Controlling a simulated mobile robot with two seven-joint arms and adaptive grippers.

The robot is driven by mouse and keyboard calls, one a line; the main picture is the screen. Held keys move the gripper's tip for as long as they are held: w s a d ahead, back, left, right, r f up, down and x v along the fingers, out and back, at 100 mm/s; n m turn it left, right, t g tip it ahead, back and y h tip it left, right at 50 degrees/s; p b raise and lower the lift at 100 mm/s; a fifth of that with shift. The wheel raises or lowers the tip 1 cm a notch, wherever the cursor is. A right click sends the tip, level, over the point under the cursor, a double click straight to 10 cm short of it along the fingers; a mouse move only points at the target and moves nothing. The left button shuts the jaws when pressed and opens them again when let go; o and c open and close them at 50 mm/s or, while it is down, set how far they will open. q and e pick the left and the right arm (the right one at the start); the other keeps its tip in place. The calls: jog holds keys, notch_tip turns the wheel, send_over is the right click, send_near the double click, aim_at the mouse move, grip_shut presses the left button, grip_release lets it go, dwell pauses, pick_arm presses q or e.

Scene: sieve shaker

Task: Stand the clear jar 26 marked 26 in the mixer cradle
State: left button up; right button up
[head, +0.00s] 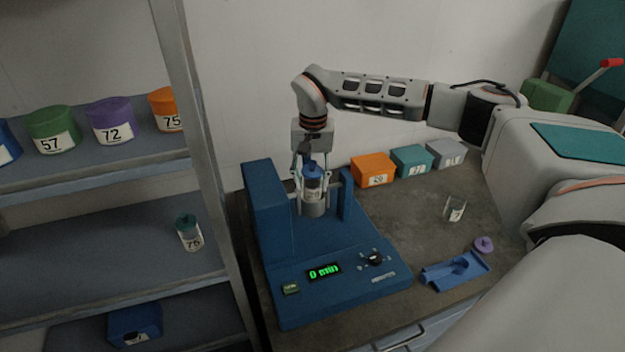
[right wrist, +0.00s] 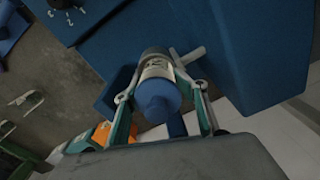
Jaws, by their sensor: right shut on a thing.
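The clear jar 26 (head: 313,187) has a blue lid and a pale label; its number is too small to read. It stands upright at the mixer cradle (head: 314,208), a grey cup between the blue posts of the mixer. In the right wrist view the jar's blue lid (right wrist: 158,98) and label show close up. My right gripper (head: 312,174) comes down from above with its fingers on both sides of the jar, shut on it. Whether the jar's base rests on the cradle floor is hidden. My left gripper is not in view.
The blue mixer (head: 330,285) displays "0 min". Behind it are orange (head: 373,170), teal (head: 412,161) and grey boxes (head: 446,153). To the right are an open clear jar (head: 456,209), a purple lid (head: 484,244) and a blue holder (head: 455,271). A shelf (head: 90,240) with jars stands left.

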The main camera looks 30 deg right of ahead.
aim_at(314, 193)
jog(key=f, duration=0.1)
jog(key=s+f, duration=0.1)
jog(key=f, duration=0.1)
jog(key=shift+s+a+f+g, duration=0.1)
jog(key=shift+s+g, duration=0.1)
jog(key=shift+g, duration=0.1)
grip_shut()
jog(key=shift+c, duration=0.3)
grip_release()
jog(key=shift+w+f, duration=0.3)
jog(key=shift+f, duration=0.2)
jog(key=shift+s+d+f, duration=0.25)
jog(key=shift+s+f, duration=0.05)
jog(key=shift+f, duration=0.15)
jog(key=o, duration=2.2)
jog(key=shift+w, duration=0.1)
jog(key=shift+w+r, duration=0.2)
jog(key=shift+r, duration=0.35)
jog(key=r, duration=1.2)
jog(key=shift+w+a+r, duration=0.3)
jog(key=shift+w+a, duration=0.1)
jog(key=shift+s+r, duration=0.1)
jog(key=shift+r, duration=0.35)
jog(key=shift+a, duration=0.1)
